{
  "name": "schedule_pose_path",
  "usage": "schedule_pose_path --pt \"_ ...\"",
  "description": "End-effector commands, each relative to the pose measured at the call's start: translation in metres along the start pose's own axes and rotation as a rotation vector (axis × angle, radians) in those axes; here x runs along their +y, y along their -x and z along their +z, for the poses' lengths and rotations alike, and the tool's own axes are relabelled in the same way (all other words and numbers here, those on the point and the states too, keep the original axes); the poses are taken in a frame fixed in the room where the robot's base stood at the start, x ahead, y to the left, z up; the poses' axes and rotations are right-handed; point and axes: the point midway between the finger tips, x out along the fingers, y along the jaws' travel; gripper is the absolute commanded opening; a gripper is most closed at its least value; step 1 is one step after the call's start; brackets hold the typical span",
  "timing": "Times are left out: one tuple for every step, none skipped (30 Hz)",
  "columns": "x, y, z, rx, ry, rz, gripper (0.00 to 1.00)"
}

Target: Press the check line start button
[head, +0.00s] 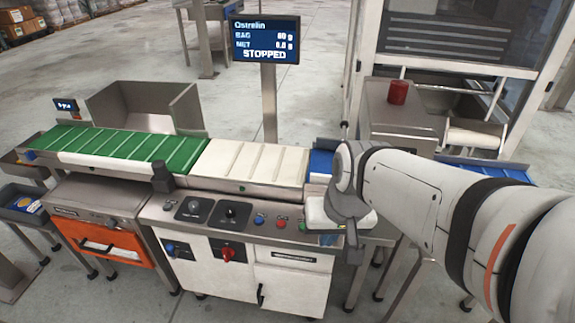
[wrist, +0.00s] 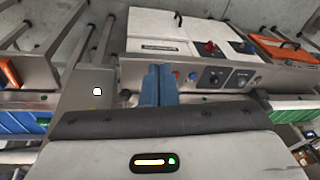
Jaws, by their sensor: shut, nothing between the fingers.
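The check line's control panel (head: 180,208) runs along the machine's front edge. It carries a blue button (head: 259,219), a red button (head: 281,222) and two black dials. I cannot read which button is start. My gripper (head: 328,239) is at the panel's right end in the head view. In the wrist view its blue fingers (wrist: 160,85) are together and empty, in front of the panel. Contact with any button cannot be told.
A screen (head: 265,40) on a post reads STOPPED. Green (head: 130,147) and white (head: 250,162) belts lie behind the panel. A red rotary switch (head: 227,254) is on the cabinet below. A red cylinder (head: 398,92) stands on a box behind my arm.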

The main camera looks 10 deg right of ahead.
Motion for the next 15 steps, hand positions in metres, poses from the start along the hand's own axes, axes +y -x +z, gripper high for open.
schedule_pose_path --pt "-0.009 -0.013 -0.006 -0.011 -0.054 -0.052 0.00" --pt "-0.015 -0.019 -0.012 -0.013 -0.097 -0.089 0.00" --pt "-0.024 -0.027 -0.020 -0.017 -0.162 -0.142 0.00" --pt "-0.030 -0.034 -0.028 -0.017 -0.217 -0.184 0.00" --pt "-0.036 -0.040 -0.036 -0.019 -0.274 -0.225 0.00" --pt "-0.043 -0.049 -0.048 -0.018 -0.355 -0.279 0.00" --pt "-0.048 -0.056 -0.058 -0.016 -0.419 -0.316 0.00" --pt "-0.051 -0.062 -0.068 -0.015 -0.482 -0.352 0.00" --pt "-0.054 -0.072 -0.081 -0.012 -0.570 -0.397 0.00" --pt "-0.056 -0.079 -0.091 -0.010 -0.637 -0.428 0.00" --pt "-0.057 -0.086 -0.102 -0.005 -0.707 -0.457 0.00" --pt "-0.056 -0.096 -0.115 0.000 -0.800 -0.493 0.00" --pt "-0.055 -0.104 -0.125 0.003 -0.872 -0.517 0.00" --pt "-0.052 -0.112 -0.136 0.009 -0.943 -0.539 0.00" --pt "-0.048 -0.124 -0.149 0.016 -1.041 -0.565 0.00"
